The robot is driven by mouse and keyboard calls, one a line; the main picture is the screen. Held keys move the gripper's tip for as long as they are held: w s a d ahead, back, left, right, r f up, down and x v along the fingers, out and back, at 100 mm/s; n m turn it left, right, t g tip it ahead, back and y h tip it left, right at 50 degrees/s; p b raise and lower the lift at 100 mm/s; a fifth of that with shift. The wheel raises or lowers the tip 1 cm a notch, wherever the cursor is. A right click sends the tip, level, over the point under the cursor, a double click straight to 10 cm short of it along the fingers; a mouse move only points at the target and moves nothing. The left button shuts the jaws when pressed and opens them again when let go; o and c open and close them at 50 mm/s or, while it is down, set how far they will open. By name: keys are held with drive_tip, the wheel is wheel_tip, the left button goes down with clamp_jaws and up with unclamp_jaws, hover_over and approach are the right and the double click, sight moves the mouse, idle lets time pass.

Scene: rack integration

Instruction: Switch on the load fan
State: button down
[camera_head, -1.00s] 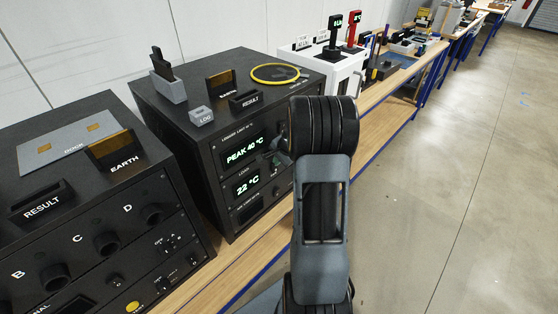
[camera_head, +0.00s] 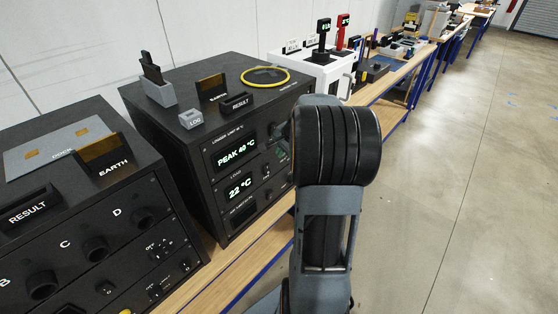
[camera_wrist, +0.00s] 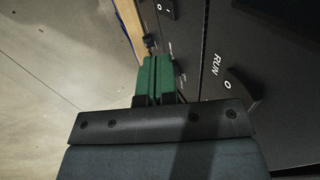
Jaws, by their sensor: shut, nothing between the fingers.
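The black load unit (camera_head: 190,165) stands on the bench left of my arm. Its front displays read PEAK 40 °C (camera_head: 237,156) and LOAD 22 °C (camera_head: 240,187). Small switches sit right of the displays, partly hidden by my arm, and I cannot read which is the load fan's. My gripper (camera_wrist: 159,65) has green fingers, shut together and empty, beside a dark front panel in the wrist view. A rocker switch (camera_wrist: 240,88) marked O, with RUN beside it, is right of the fingers. Another switch (camera_wrist: 166,9) marked O is further along. Contact with the panel cannot be told.
A second black unit (camera_head: 80,215) with sockets B, C and D stands at left. A yellow ring (camera_head: 266,76) and several holders lie on the load unit's top. A white cabinet (camera_head: 312,70) stands behind. The floor (camera_head: 450,180) at right is clear.

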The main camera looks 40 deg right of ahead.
drive_tip(key=shift+s+r, duration=0.1)
drive_tip(key=shift+r, duration=1.05)
drive_tip(key=s+a+n, duration=0.5)
drive_tip(key=a, duration=0.3)
drive_tip(key=s+a+r+n, duration=0.1)
drive_tip(key=s+a+n, duration=0.4)
drive_tip(key=a, duration=0.3)
drive_tip(key=s+a+r+n+g, duration=0.1)
drive_tip(key=s+a+n, duration=0.3)
drive_tip(key=a+n, duration=0.2)
drive_tip(key=shift+s+a+r+h, duration=0.2)
drive_tip(key=shift+s+a+h, duration=0.2)
drive_tip(key=shift+a, duration=0.55)
drive_tip(key=shift+a, duration=0.1)
